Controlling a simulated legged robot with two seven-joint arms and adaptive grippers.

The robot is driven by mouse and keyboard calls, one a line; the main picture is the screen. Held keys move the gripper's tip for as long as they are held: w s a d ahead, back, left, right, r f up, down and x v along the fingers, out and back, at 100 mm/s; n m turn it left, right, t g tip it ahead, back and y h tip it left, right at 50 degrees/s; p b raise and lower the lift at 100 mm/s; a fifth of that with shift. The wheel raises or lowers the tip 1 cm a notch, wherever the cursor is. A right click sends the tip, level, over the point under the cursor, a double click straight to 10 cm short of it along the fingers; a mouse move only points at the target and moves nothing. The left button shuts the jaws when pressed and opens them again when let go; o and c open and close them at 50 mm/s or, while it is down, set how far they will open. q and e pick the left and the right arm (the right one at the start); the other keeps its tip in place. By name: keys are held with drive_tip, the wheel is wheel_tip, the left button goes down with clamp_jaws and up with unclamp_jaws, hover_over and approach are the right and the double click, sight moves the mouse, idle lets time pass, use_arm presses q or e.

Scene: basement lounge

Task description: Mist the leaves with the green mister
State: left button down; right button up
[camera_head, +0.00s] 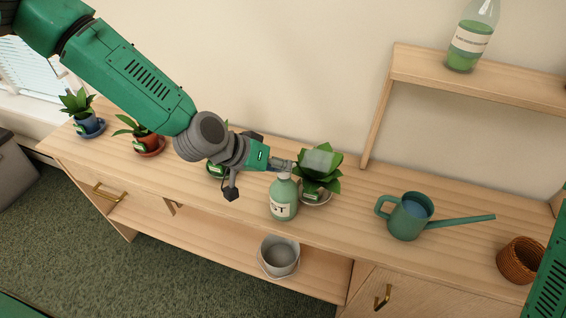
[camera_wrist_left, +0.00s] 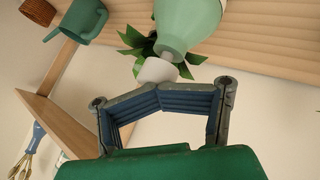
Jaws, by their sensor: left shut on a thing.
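The green mister (camera_head: 284,202), a pale green bottle with a white label, is upright at the left gripper, in front of a leafy plant (camera_head: 325,182) in a pale pot. My left gripper (camera_head: 283,166) is shut on the mister's top. In the left wrist view the fingertips (camera_wrist_left: 161,88) meet at the mister's white head (camera_wrist_left: 157,70), with its green body (camera_wrist_left: 188,28) beyond and leaves (camera_wrist_left: 131,42) behind. A pale translucent patch (camera_head: 319,158) shows over the plant's leaves. Whether the mister's base touches the cabinet top is unclear. My right gripper is out of view.
A green watering can (camera_head: 408,222) and a wicker basket (camera_head: 519,260) stand right on the wooden cabinet (camera_head: 345,232). Potted plants (camera_head: 88,124) (camera_head: 148,142) stand left. A raised shelf (camera_head: 480,86) holds a bottle (camera_head: 470,42). A grey pot (camera_head: 279,258) sits below.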

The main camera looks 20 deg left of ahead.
use_arm(q)
drive_tip(key=shift+w+a+r, duration=0.1)
drive_tip(key=shift+a+r, duration=0.05)
drive_tip(key=shift+r, duration=0.25)
drive_tip(key=shift+d, duration=0.2)
drive_tip(key=shift+r, duration=0.25)
wheel_tip(320, 180, up, 3)
drive_tip(key=p, duration=0.3)
drive_tip(key=shift+a+r, duration=0.1)
wheel_tip(320, 180, up, 3)
drive_tip(key=shift+f+p, duration=0.2)
drive_tip(key=shift+p, duration=0.8)
drive_tip(key=shift+w+f, duration=0.1)
idle(0.4)
